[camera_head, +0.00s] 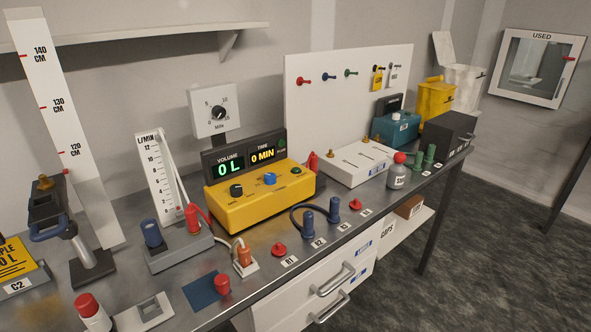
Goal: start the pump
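A yellow box (258,205), which looks like the pump, stands mid-bench. Its top carries a black knob (236,190), a blue knob (270,179) and a small green button (296,170). A dark display (243,156) behind it reads VOLUME 0 L and TIME 0 MIN. A flow meter (159,178) marked L/MIN stands to its left, with a red-ended fitting (193,218) and a pale tube (222,236) at its base. Neither of my grippers is in view.
Red and blue plugs stand along the bench's front edge, including a red one (279,249). A tall ruler (62,130) and dark stand (92,265) are left. A white case (358,165) and teal box (397,130) are right. Open floor (480,250) lies at right.

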